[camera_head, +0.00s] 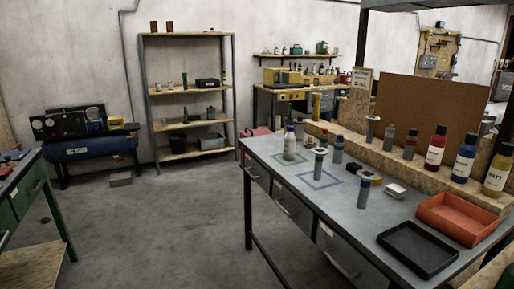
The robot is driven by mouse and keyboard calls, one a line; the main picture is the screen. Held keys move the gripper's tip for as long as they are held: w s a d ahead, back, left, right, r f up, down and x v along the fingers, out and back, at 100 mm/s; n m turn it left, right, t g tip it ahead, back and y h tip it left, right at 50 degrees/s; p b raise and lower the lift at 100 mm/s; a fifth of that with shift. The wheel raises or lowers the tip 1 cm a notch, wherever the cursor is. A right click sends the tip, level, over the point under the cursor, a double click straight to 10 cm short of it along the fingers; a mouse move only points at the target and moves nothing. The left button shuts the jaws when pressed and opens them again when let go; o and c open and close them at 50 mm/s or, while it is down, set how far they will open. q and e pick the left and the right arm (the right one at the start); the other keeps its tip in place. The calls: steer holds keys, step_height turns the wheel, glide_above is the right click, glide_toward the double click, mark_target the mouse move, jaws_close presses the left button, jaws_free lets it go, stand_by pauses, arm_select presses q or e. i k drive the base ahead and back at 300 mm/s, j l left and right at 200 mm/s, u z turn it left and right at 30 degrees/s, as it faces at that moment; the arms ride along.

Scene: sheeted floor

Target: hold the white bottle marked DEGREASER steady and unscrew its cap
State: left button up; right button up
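A white bottle (289,146) stands upright at the far left end of the grey workbench (345,221), on or beside a green outlined square (286,161). Its top looks darker, but the cap is too small to make out clearly. Its lettering cannot be read from here, so I cannot confirm that it is the DEGREASER bottle. Nothing is touching it. Neither of my grippers shows in the head view.
A blue outlined square (320,180), small grey cylinders (364,194), a black tray (417,249) and a red tray (458,218) are on the bench. Labelled red (435,152), blue (464,160) and yellow (496,174) bottles stand along the wooden ledge. The floor (165,225) left is open.

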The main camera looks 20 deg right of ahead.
mark_target(289, 146)
steer(key=i+z, duration=0.1)
steer(key=i, duration=1.1)
steer(key=i+j+z, duration=0.15)
steer(key=i+z, duration=0.25)
steer(key=i+j+z, duration=0.5)
steer(key=i+z, duration=0.25)
steer(key=i+j+z, duration=0.15)
steer(key=z, duration=0.3)
steer(key=j, duration=0.1)
